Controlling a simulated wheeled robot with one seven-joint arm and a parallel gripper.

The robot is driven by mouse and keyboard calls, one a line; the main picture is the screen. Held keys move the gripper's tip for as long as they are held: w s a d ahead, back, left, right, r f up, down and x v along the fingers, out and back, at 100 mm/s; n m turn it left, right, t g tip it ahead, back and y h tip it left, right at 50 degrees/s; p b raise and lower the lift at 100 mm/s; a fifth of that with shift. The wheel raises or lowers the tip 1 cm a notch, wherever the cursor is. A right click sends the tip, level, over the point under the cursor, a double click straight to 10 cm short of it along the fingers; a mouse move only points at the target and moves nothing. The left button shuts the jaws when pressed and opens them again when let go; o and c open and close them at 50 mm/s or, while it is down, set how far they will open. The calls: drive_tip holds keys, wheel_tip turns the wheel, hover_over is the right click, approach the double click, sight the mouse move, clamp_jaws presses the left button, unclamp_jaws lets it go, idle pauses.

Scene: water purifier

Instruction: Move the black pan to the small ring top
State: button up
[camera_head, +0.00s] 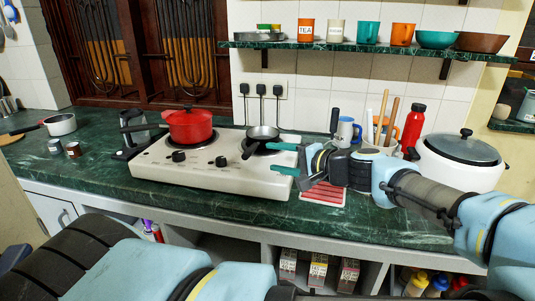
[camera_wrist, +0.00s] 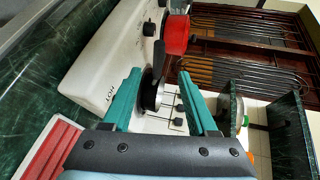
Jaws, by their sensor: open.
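A small dark pan (camera_head: 263,132) with a grey inside sits over the right-hand ring of the white stove (camera_head: 215,177). Its black handle (camera_head: 250,150) points toward the stove's front left. My gripper (camera_head: 284,158) is open and empty, just right of the pan, with its teal fingers pointing left. In the wrist view, the pan (camera_wrist: 150,92) shows beyond and between the open fingers (camera_wrist: 160,80); I see no contact. A red lidded pot (camera_head: 190,126) covers much of the left-hand ring. The pan hides part of the right-hand ring.
A red striped mat (camera_head: 324,192) lies under my wrist. Mugs, a utensil holder, a red bottle (camera_head: 413,125) and a white cooker (camera_head: 460,160) stand to the right. A shelf (camera_head: 350,47) with cups hangs above. The counter left of the stove has a pot (camera_head: 60,124) and two small jars.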

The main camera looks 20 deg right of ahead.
drive_tip(key=shift+s+d+r, duration=0.1)
drive_tip(key=shift+s+d, duration=0.05)
drive_tip(key=shift+s, duration=0.05)
drive_tip(key=s+a+f+n+g, duration=0.1)
drive_tip(key=a+f+n+g, duration=0.2)
drive_tip(key=a+f+g, duration=0.5)
drive_tip(key=s+a+f+n+g, duration=0.1)
drive_tip(key=a+f+n+g, duration=0.3)
drive_tip(key=a, duration=0.8)
drive_tip(key=s+a+r+n+h, duration=0.1)
drive_tip(key=a+r+n+h, duration=0.1)
drive_tip(key=a+r+h, duration=0.1)
drive_tip(key=s+a+r+n+h, duration=0.1)
drive_tip(key=a+r+h, duration=0.2)
drive_tip(key=r+h, duration=0.2)
wheel_tip(320, 180, up, 3)
drive_tip(key=shift+n+t, duration=0.4)
